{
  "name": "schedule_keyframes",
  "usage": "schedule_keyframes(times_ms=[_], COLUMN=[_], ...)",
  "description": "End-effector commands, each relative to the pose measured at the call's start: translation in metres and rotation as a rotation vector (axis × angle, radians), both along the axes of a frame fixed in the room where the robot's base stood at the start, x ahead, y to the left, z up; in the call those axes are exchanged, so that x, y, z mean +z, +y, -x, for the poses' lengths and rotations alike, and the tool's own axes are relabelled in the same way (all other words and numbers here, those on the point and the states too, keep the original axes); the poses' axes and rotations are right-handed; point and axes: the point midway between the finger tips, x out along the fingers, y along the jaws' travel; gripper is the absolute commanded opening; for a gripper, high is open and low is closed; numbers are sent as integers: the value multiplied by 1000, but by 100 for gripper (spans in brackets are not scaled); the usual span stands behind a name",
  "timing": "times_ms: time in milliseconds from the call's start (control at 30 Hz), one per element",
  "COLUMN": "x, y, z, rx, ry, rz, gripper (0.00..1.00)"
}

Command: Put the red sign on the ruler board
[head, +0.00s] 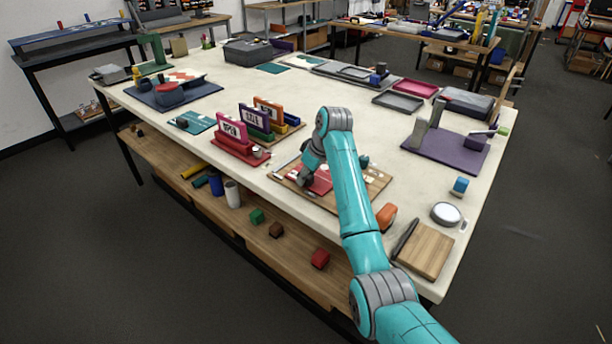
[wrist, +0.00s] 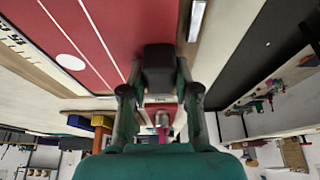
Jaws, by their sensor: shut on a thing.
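The red sign (head: 321,182) is a flat red panel with white lines and a white disc. It lies flat on or just above the ruler board (head: 374,190), a wooden board near the front table edge; I cannot tell if they touch. In the wrist view the sign (wrist: 93,30) fills the upper left, beside dark ruler ticks on the wood. My gripper (head: 307,184) is low over the board's left part. In the wrist view my gripper (wrist: 158,72) is shut at the sign's edge; the grip itself is mostly hidden.
A pink sign (head: 232,131) in a red stand is left of the board, with purple (head: 255,119) and orange (head: 269,108) signs behind. An orange block (head: 386,216), a round white-topped item (head: 446,213) and a small wooden board (head: 426,251) are to the right. The table centre is clear.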

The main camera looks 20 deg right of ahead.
Motion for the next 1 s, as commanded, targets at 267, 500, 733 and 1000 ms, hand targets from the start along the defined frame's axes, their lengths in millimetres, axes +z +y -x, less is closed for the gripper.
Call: schedule_keyframes(times_ms=[267, 500, 733, 1000], x=[-1, -1, 9, 55], y=[0, 0, -2, -13], z=[0, 0, 2, 17], rx=[0, 0, -1, -1], ry=[0, 0, -3, -4], rz=[0, 0, 0, 0], gripper=[53, 56, 56, 56])
